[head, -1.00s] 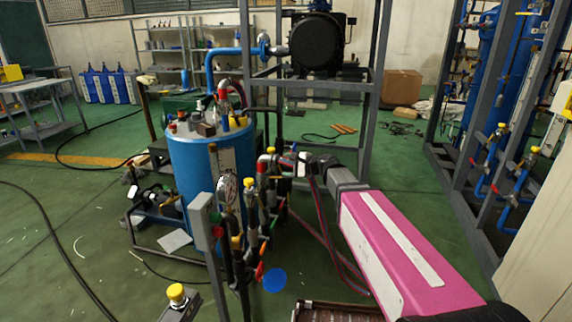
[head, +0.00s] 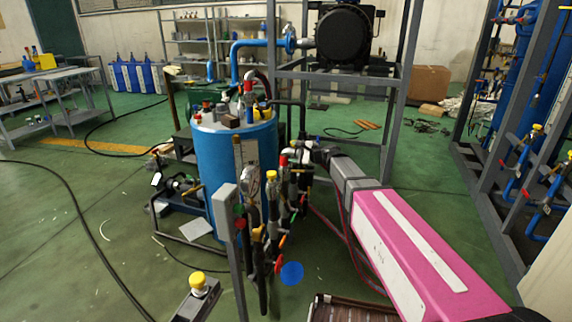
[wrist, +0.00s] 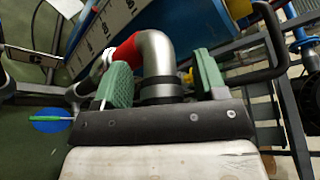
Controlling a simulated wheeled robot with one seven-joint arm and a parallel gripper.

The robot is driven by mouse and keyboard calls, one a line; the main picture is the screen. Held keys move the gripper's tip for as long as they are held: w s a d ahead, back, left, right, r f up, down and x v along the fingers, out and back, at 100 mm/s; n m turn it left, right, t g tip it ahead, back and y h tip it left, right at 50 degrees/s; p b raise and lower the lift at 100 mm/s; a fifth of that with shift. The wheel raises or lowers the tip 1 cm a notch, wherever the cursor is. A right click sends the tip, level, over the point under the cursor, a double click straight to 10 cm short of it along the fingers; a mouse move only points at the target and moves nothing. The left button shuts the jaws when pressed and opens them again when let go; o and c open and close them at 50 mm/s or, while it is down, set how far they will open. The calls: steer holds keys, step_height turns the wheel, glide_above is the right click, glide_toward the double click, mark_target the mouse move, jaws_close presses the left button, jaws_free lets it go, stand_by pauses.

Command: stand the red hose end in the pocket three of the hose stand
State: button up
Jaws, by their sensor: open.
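My gripper (wrist: 160,78) is open in the wrist view, its two green pads apart. A silver pipe elbow (wrist: 157,55) with a dark band shows between or just beyond the pads. A red sleeve (wrist: 124,50) joins the elbow on the left; I cannot tell whether this is the red hose end. In the head view my gripper (head: 302,156) is beside the pipe cluster (head: 270,215) right of the blue tank, and its fingers are hard to make out. I cannot pick out the hose stand or its pocket three for certain.
The blue tank (head: 225,165) has fittings on its lid. A grey post (head: 230,235) and red-handled valves (head: 279,258) stand in front. A steel frame (head: 345,75) rises behind. Green floor is open at left, crossed by a black hose (head: 90,230).

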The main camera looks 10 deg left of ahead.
steer(key=shift+w+a+f, duration=0.15)
steer(key=shift+w+a, duration=0.05)
steer(key=shift+a, duration=0.4)
steer(key=shift+c, duration=0.3)
jaws_close()
